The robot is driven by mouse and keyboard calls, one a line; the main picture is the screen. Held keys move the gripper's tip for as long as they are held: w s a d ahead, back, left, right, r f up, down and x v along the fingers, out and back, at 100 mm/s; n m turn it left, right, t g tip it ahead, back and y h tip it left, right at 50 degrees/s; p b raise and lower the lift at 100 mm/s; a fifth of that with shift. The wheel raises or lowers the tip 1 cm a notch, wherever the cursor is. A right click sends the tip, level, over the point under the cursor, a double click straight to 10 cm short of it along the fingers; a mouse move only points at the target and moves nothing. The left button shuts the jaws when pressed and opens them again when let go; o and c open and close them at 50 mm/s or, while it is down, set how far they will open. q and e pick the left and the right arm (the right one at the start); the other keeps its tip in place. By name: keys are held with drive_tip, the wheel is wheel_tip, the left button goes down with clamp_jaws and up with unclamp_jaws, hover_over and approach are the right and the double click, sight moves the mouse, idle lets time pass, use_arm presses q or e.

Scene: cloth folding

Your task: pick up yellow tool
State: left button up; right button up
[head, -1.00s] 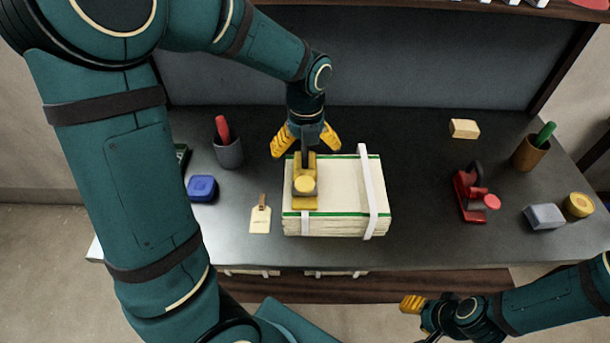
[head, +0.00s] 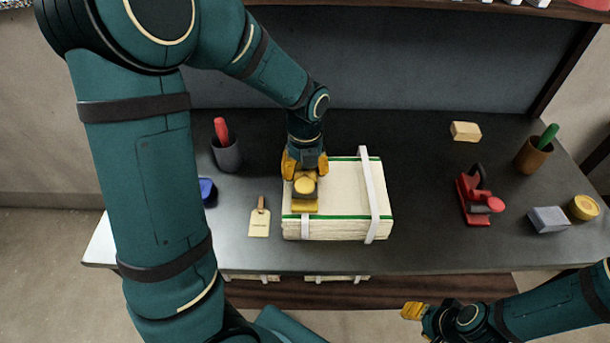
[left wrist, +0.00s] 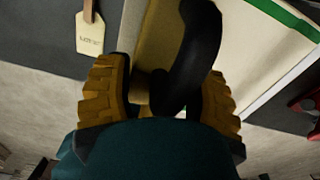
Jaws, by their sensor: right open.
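The yellow tool (head: 305,188) has a round yellow knob, a flat yellow base and a black handle. It rests on top of the strapped cream stack (head: 338,190) with green edges. My left gripper (head: 305,166) is down over the tool's far end, pointing downward. In the left wrist view its two yellow fingers (left wrist: 165,95) stand on either side of the tool, and the black handle (left wrist: 193,60) rises between them. I cannot tell whether both fingers press on it. My right gripper (head: 414,312) is open and empty, low in front of the table.
A tan tag (head: 260,221) lies left of the stack. A dark cup (head: 227,154) with a red-handled item stands behind it; a blue object (head: 207,191) is partly hidden by my arm. A red tool (head: 474,196) and several small objects are at right. The table between stack and red tool is clear.

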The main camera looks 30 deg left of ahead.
use_arm(q)
drive_tip(key=c, duration=0.5)
drive_tip(key=shift+r, duration=0.1)
